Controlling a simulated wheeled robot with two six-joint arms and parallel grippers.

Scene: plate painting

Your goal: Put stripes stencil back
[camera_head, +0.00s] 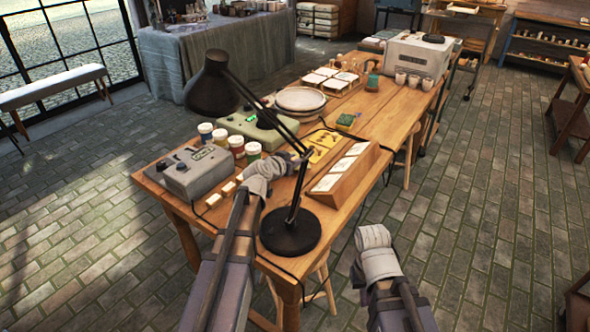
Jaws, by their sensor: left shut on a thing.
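Two yellow stencil sheets lie close together on the wooden table, a far one (327,138) and a near one (317,154). Their cut patterns are too small for me to tell which has stripes. My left gripper (301,159) reaches over the table behind the lamp arm, its tips at the near yellow sheet. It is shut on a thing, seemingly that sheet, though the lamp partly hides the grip. A slanted wooden rack (328,194) with white panels stands just right of it. My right gripper (373,238) is off the table's right side, over the floor; its fingers are hard to see.
A black desk lamp (291,232) stands at the near end, its arm crossing close to my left gripper. A grey box (192,173), paint jars (237,144), a green device (250,131) and stacked plates (300,99) crowd the left side. A sponge (346,120) lies beyond the sheets.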

